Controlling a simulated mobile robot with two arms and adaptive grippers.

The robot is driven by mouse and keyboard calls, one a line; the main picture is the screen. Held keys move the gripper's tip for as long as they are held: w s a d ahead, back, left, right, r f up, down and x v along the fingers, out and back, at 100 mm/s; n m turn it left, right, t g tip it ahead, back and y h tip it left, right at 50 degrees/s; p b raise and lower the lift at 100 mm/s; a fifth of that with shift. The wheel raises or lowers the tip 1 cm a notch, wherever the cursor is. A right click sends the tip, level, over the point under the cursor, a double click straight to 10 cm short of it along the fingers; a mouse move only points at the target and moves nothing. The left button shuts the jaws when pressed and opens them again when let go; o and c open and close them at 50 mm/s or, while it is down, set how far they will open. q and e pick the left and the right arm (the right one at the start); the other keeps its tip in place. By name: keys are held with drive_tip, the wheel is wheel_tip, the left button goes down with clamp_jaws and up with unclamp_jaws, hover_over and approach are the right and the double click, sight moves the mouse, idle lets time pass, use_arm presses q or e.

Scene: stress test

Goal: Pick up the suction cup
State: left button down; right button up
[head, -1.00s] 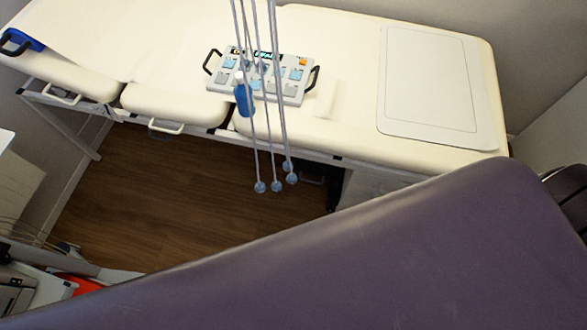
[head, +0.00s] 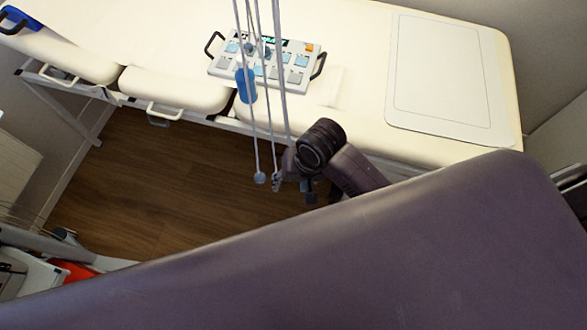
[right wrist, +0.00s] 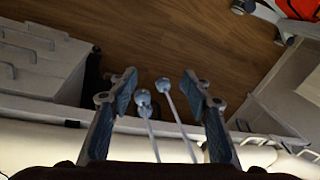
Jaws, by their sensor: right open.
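Several small blue-grey suction cups hang at the ends of thin grey cords. In the head view one suction cup (head: 260,178) hangs clear, just left of my right gripper (head: 292,187); the others are partly hidden by the gripper. In the right wrist view my right gripper (right wrist: 158,92) is open, with one finger on each side. Suction cups (right wrist: 163,86) show between the fingers there, with the cords running down the picture. I cannot tell how deep between the fingers they are; none is gripped. My left gripper is not in view.
A cream padded couch (head: 340,95) runs across behind the cords. On it lie a control panel (head: 262,65) with black handles, a blue cylinder (head: 246,86) and a pale flat board (head: 447,75). Wooden floor (head: 165,180) is open below the cups.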

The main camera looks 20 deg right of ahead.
drive_tip(key=w+d+m, duration=0.1)
drive_tip(key=w+m, duration=0.1)
drive_tip(key=w+d+m+g+h, duration=0.1)
drive_tip(key=w, duration=0.2)
drive_tip(key=w+d+m, duration=0.1)
drive_tip(key=w+m, duration=0.1)
drive_tip(key=shift+w+m+h, duration=0.2)
drive_tip(key=shift+m+h, duration=0.1)
drive_tip(key=shift+h, duration=0.1)
drive_tip(key=shift+w+d+m+g, duration=0.15)
drive_tip(key=shift+w+m+g, duration=0.05)
drive_tip(key=shift+m+g, duration=0.1)
drive_tip(key=shift+f, duration=0.2)
wheel_tip(320, 180, down, 7)
drive_tip(key=shift+w+f, duration=0.1)
drive_tip(key=shift+f, duration=0.05)
drive_tip(key=c, duration=1.1)
